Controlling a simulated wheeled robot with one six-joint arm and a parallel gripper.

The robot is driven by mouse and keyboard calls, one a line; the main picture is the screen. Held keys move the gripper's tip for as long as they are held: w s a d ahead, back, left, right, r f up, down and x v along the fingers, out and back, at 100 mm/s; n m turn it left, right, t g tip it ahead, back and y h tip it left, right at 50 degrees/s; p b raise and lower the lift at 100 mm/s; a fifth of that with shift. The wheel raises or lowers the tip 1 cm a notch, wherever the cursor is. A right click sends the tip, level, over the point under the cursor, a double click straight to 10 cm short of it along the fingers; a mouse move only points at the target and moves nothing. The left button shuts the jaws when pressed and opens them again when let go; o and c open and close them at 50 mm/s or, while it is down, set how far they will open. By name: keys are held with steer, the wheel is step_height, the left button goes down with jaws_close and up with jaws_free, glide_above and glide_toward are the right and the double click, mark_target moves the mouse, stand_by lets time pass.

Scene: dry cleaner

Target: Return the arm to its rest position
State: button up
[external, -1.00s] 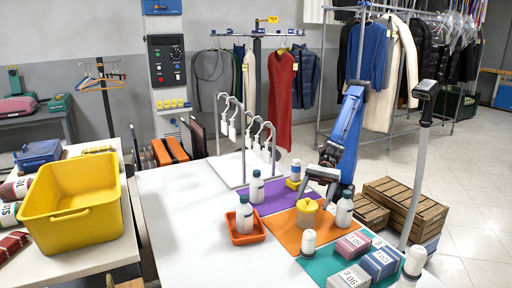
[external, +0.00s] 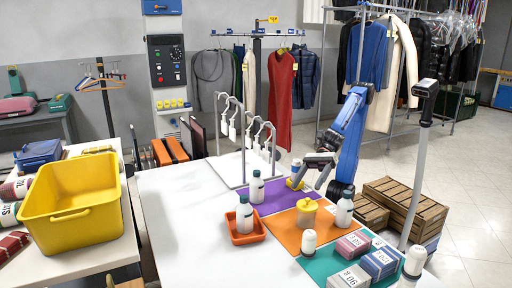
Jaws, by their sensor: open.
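My gripper (external: 310,182) is open and empty, raised over the back right of the white table, above the purple mat's far end. My blue arm (external: 350,140) is folded up behind it. A jar with a yellow lid (external: 306,214) stands upright on the orange mat (external: 287,232), apart from the gripper and nearer the camera. A white bottle (external: 344,211) stands just right of the jar. A small white bottle with a blue cap (external: 296,166) is behind the gripper, partly hidden.
A bottle (external: 257,186) stands by the purple mat (external: 272,203). An orange tray (external: 240,239) holds another bottle. Labelled boxes (external: 352,243) and spools (external: 308,243) are around the green mat (external: 318,264). A hook rack (external: 222,172) stands at the back. The table's left front is clear.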

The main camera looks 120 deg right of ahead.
steer(key=s+d+r+m+t+h, duration=0.1)
steer(key=s+d+r+m+h, duration=0.1)
steer(key=s+d+r+m, duration=0.45)
steer(key=s+d+r+m+h, duration=0.1)
steer(key=d+r+m, duration=0.2)
steer(key=d+m, duration=0.7)
steer(key=s+d+r+m+t+h, duration=0.15)
steer(key=s+d+r+m, duration=0.3)
steer(key=m, duration=0.85)
steer(key=s+d+f+m+g, duration=0.1)
steer(key=s+f+m+g, duration=0.1)
steer(key=f, duration=0.8)
steer(key=s+d+f+m+g+h, duration=0.1)
steer(key=s+f+m+g, duration=0.2)
steer(key=f, duration=0.7)
steer(key=s+d+f+m+g+h, duration=0.1)
steer(key=s+f+m+g, duration=0.2)
steer(key=f, duration=0.6)
steer(key=s+g, duration=0.1)
steer(key=s, duration=0.1)
steer(key=shift+s+d+f+g, duration=0.3)
steer(key=shift+f+g, duration=0.05)
steer(key=shift+f, duration=0.05)
